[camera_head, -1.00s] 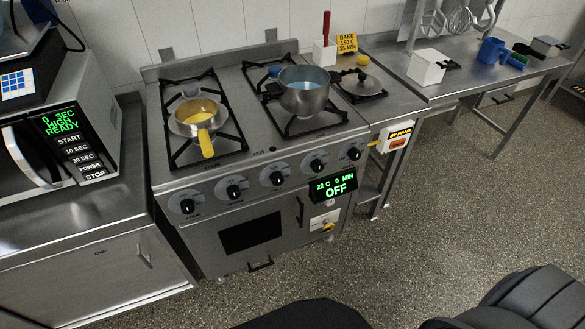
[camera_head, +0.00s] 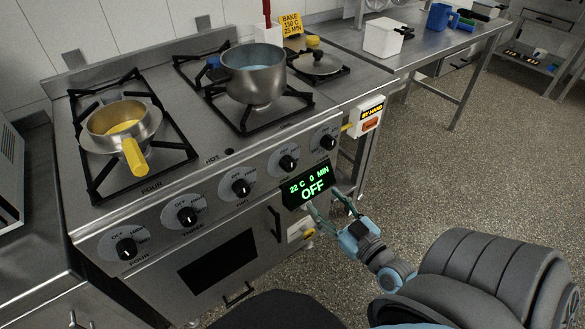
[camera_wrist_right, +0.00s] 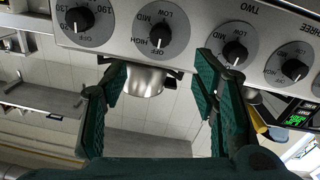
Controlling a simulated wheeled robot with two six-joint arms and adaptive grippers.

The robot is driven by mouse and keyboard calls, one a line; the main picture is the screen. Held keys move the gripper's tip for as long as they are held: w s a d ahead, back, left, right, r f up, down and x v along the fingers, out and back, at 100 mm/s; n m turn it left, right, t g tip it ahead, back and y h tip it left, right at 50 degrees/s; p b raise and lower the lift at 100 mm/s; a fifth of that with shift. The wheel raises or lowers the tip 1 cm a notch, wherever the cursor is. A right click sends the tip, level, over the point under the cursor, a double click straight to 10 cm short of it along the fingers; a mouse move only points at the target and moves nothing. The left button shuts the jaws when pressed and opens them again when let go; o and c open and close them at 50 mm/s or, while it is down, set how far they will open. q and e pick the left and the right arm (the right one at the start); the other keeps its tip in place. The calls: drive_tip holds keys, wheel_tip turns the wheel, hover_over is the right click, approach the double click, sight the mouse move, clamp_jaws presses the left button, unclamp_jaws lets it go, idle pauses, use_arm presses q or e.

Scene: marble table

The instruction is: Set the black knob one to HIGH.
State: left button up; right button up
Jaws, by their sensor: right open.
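Black knob one (camera_head: 288,163) is the second knob from the right on the stove's front panel. In the right wrist view I take it to be the knob (camera_wrist_right: 160,36) beyond the fingers, with LOW, MID, HIGH and OFF on its dial. My right gripper (camera_head: 324,202) is just in front of the panel near the oven display, below and right of knob one. Its fingers (camera_wrist_right: 160,78) are spread, with nothing between them, apart from the knob. My left gripper is not in view.
The oven display (camera_head: 309,186) reads OFF. Knob two (camera_head: 241,187) and the far-right knob (camera_head: 328,142) flank knob one. A yellow-handled pan (camera_head: 120,128) and a steel pot (camera_head: 253,75) stand on the burners. The oven handle (camera_head: 275,224) juts out below. The floor at right is open.

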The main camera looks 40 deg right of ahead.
approach(291, 167)
drive_tip(key=w, duration=0.2)
drive_tip(key=w+b, duration=0.1)
drive_tip(key=w, duration=0.1)
drive_tip(key=shift+w+d+f, duration=0.1)
drive_tip(key=shift+d+f, duration=0.05)
drive_tip(key=shift+d, duration=0.05)
drive_tip(key=w+b, duration=0.1)
drive_tip(key=w, duration=0.4)
drive_tip(key=shift+w+d, duration=0.15)
drive_tip(key=shift+w, duration=0.2)
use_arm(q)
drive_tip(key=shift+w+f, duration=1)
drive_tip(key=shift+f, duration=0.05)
use_arm(e)
drive_tip(key=c, duration=1.2)
